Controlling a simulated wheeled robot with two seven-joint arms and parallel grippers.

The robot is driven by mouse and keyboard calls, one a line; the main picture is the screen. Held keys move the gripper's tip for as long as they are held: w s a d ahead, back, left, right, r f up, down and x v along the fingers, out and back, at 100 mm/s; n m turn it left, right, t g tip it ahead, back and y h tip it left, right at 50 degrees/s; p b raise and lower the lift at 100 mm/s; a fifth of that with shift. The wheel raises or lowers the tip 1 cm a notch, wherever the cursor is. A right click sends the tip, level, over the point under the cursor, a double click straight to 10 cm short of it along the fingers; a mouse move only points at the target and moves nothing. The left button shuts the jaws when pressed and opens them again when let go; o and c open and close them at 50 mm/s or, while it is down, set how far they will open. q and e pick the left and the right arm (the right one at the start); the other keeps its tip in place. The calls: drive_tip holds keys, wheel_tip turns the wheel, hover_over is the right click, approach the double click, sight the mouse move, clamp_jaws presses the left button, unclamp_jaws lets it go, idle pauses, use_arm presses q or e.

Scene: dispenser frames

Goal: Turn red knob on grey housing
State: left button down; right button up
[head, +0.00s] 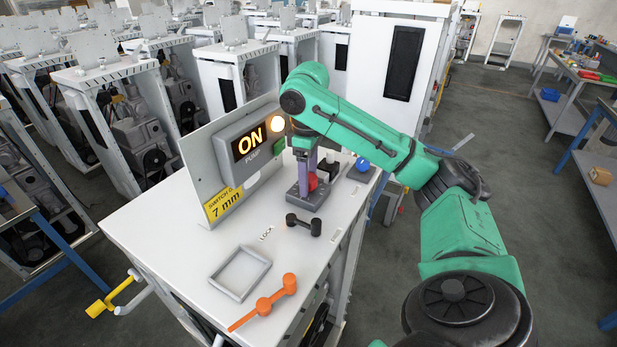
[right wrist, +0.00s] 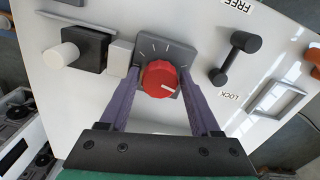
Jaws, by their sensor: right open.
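The red knob (right wrist: 160,78) sits on its square grey housing (right wrist: 172,50), which has white tick marks around the knob. In the right wrist view my right gripper (right wrist: 157,92) is open, with its purple fingers on either side of the knob and a visible gap to it. In the head view the gripper (head: 308,178) points down over the grey housing (head: 306,199), and the red knob (head: 312,181) is partly hidden behind a finger. I cannot tell whether the fingertips touch the housing. My left gripper is not in view.
The white cabinet top also holds a dark lever (head: 304,224), an empty grey frame (head: 240,272), an orange handle (head: 268,302) and a blue knob (head: 362,165). A panel with a lit "ON" display (head: 249,143) stands upright close behind the gripper. A white-tipped part (right wrist: 62,56) sits beside the housing.

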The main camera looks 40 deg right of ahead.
drive_tip(key=shift+f, duration=0.15)
clamp_jaws()
drive_tip(key=m, duration=0.5)
unclamp_jaws()
wheel_tip(320, 180, up, 15)
drive_tip(key=shift+f, duration=0.2)
idle(1.2)
idle(1.2)
